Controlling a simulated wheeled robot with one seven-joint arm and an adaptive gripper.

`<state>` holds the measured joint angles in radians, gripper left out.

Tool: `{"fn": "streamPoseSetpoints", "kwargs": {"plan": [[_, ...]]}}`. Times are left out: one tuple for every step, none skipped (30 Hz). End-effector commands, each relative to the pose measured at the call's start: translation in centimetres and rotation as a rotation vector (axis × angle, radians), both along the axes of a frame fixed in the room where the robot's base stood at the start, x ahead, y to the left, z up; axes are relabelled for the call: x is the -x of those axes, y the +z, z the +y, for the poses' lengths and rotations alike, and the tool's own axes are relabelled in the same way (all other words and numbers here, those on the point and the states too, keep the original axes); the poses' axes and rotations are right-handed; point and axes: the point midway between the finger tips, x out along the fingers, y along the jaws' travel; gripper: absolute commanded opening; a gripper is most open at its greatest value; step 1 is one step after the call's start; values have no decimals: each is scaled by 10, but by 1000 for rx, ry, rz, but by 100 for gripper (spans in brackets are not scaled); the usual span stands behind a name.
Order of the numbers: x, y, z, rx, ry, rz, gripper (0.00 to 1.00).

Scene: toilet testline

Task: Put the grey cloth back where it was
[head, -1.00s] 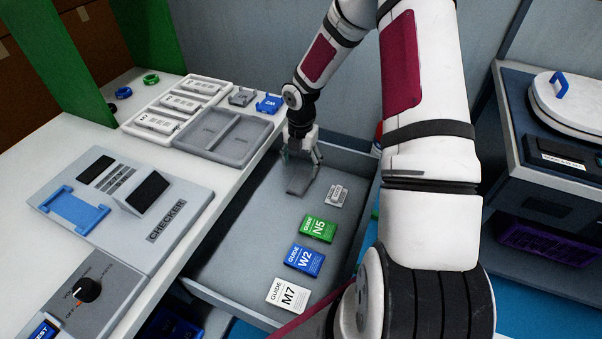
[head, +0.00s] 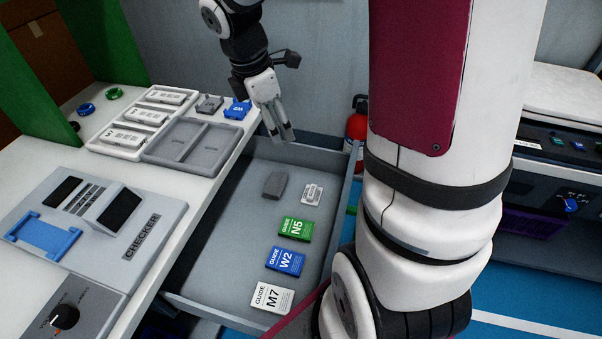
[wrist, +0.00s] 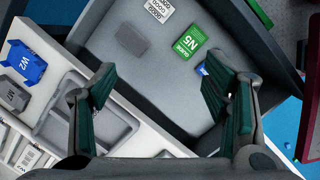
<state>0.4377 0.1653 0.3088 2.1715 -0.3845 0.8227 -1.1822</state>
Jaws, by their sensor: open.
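The grey cloth (head: 275,185) lies flat on the floor of the open drawer (head: 235,225), towards its far end. It also shows in the wrist view (wrist: 132,40) as a small dark grey patch. My gripper (head: 283,138) is raised above the far end of the drawer, apart from the cloth. In the wrist view its two green-padded fingers (wrist: 155,95) are wide apart with nothing between them.
In the drawer lie a small white label piece (head: 312,194) and guides N5 (head: 297,229), W2 (head: 286,261) and M7 (head: 272,298). The counter left holds a grey two-compartment tray (head: 192,146), a white tray (head: 101,148) and the checker (head: 95,220). A red extinguisher (head: 356,125) stands behind.

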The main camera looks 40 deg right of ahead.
Motion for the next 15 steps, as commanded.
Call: {"fn": "streamPoseSetpoints", "kwargs": {"plan": [[14,19,8,13,-82,-36,69],[22,28,13,16,-137,-56,69],[34,38,19,17,-212,-83,69],[42,46,23,16,-265,-103,69],[51,53,28,11,-321,-123,69],[64,61,34,5,-394,-150,69],[73,67,39,-3,-450,-169,69],[82,73,44,-12,-505,-190,69],[95,79,50,-27,-577,-214,69],[104,84,55,-42,-633,-234,69],[114,88,59,-56,-685,-251,69],[127,92,65,-80,-757,-272,69],[137,94,70,-98,-809,-286,69],[146,97,75,-120,-863,-299,69],[158,99,80,-148,-929,-313,69]]}}
